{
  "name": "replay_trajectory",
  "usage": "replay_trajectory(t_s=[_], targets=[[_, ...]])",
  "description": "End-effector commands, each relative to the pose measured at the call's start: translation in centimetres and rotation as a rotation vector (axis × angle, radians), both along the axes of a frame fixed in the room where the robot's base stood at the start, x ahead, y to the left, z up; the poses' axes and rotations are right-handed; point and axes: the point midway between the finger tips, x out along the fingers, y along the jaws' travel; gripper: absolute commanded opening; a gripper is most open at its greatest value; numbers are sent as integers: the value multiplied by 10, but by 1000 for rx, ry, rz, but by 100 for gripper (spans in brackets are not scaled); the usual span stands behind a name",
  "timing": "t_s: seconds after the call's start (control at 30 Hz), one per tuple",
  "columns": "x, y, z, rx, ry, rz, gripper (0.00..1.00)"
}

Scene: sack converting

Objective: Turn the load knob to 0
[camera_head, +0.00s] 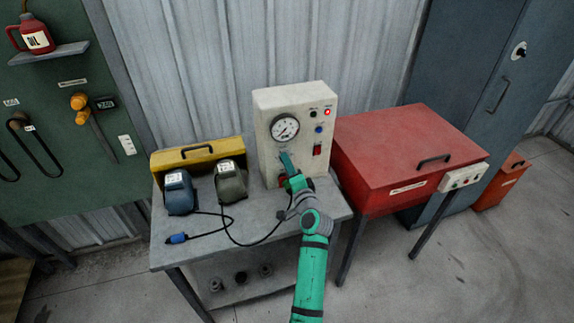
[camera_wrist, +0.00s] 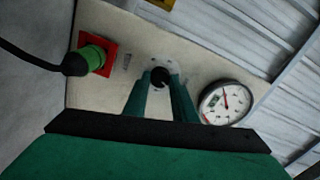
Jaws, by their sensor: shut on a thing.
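The load knob (camera_wrist: 160,77) is a small black knob on the cream control box (camera_head: 266,115), seen in the wrist view. My gripper (camera_wrist: 162,88) has its two green fingers on either side of the knob and is shut on it. In the head view my gripper (camera_head: 287,162) reaches the lower front of the box and hides the knob. The knob's pointer and scale are too small to read. A round gauge (camera_head: 285,128) sits above the gripper; it also shows at the right in the wrist view (camera_wrist: 226,102).
A green plug with a black cable sits in a red socket (camera_wrist: 108,50) beside the knob. The box carries a lit red lamp (camera_head: 327,112) and a red switch (camera_head: 317,150). Two small dark units stand left on the grey table (camera_head: 185,252). A red chest (camera_head: 390,150) stands right.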

Motion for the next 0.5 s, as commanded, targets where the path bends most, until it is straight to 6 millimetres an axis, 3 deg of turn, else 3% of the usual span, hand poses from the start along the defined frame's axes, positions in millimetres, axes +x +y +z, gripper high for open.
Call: replay_trajectory(t_s=[0.5], targets=[[0,1,0,-465,-151,1,2]])
